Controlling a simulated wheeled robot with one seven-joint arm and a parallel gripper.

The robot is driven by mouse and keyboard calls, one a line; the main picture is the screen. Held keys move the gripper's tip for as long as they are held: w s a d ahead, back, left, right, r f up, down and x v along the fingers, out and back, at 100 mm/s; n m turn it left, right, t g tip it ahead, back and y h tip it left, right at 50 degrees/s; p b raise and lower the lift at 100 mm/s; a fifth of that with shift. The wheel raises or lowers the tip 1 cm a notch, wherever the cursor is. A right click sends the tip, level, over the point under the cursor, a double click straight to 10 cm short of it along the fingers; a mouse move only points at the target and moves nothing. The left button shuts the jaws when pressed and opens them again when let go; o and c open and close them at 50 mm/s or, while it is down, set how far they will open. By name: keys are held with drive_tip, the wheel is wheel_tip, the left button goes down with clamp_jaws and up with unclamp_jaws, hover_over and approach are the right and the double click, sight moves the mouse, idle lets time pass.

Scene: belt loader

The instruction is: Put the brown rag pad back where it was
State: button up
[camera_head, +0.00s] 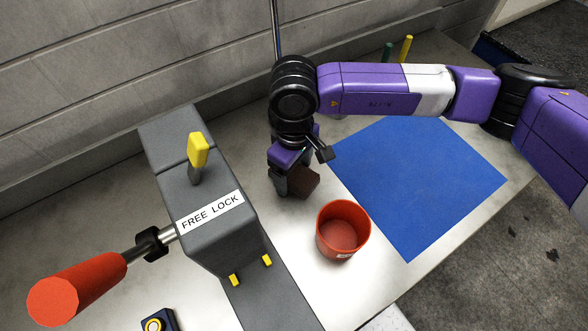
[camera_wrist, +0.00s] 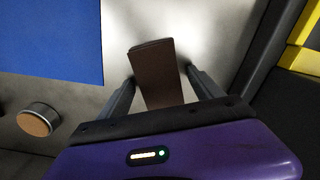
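The brown rag pad (camera_wrist: 157,72) lies between the two fingers of my gripper (camera_wrist: 160,75) in the wrist view. It is a dark brown, folded-looking block, slightly tilted. The fingers are apart, one on each side of it and close to its edges; whether both press on it I cannot tell. In the head view, my gripper (camera_head: 290,182) points down beside the grey lock housing, and part of the pad (camera_head: 304,182) shows at its right. My gripper hides the rest of the pad there. Whether the pad touches the metal surface I cannot tell.
An orange-red cup (camera_head: 343,230) stands in front of my gripper. A blue mat (camera_head: 425,185) lies to the right. The grey FREE LOCK housing (camera_head: 215,235), with a red-handled lever (camera_head: 75,290), stands close on the left. Green (camera_head: 387,52) and yellow (camera_head: 406,48) posts stand at the back.

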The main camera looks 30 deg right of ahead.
sight(294, 172)
wheel_tip(294, 172, up, 12)
drive_tip(key=b, duration=0.1)
drive_tip(key=shift+r+b, duration=0.15)
drive_tip(key=shift+b, duration=0.15)
idle(0.3)
idle(0.4)
